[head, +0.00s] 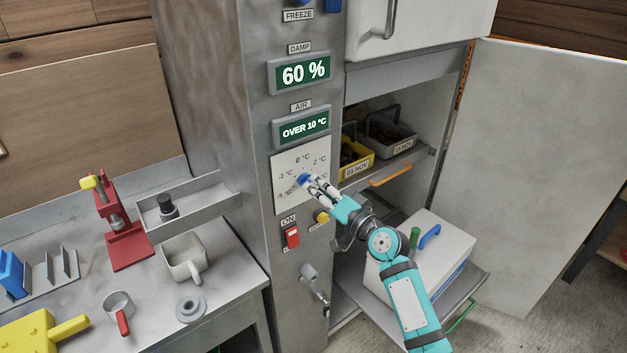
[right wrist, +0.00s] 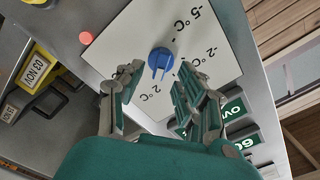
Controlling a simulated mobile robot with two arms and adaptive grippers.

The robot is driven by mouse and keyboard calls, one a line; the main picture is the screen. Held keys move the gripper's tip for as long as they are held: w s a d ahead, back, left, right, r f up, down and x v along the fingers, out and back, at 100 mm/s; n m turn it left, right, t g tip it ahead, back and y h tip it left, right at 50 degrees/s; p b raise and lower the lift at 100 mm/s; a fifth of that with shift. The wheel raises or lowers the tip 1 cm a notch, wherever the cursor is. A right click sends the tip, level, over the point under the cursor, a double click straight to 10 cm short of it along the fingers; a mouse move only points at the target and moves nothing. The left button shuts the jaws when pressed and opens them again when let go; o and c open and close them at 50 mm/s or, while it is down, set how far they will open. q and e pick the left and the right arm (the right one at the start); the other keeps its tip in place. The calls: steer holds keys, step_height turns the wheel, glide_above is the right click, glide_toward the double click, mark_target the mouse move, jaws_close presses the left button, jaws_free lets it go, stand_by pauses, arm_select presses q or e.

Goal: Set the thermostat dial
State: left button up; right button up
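The thermostat dial is a blue knob (head: 303,180) on a white plate (head: 284,201) marked from -5 to 2 °C, on the grey column. In the right wrist view the dial (right wrist: 161,61) lies ahead of the fingers, roughly in line with the gap between them. My left gripper is not in view.
The DAMP display (head: 300,72) reads 60 %. Below the plate are a red switch (head: 292,236) and a yellow button (head: 321,217). Right of the column, an open cabinet holds a yellow crate (head: 357,169) and a grey crate (head: 398,148). A white cool box (head: 447,240) stands lower. The open door (head: 545,150) stands right.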

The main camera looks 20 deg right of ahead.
steer(key=x, duration=0.2)
steer(key=shift+w+a, duration=0.15)
steer(key=shift+w, duration=0.1)
steer(key=shift+c, duration=0.4)
jaws_close()
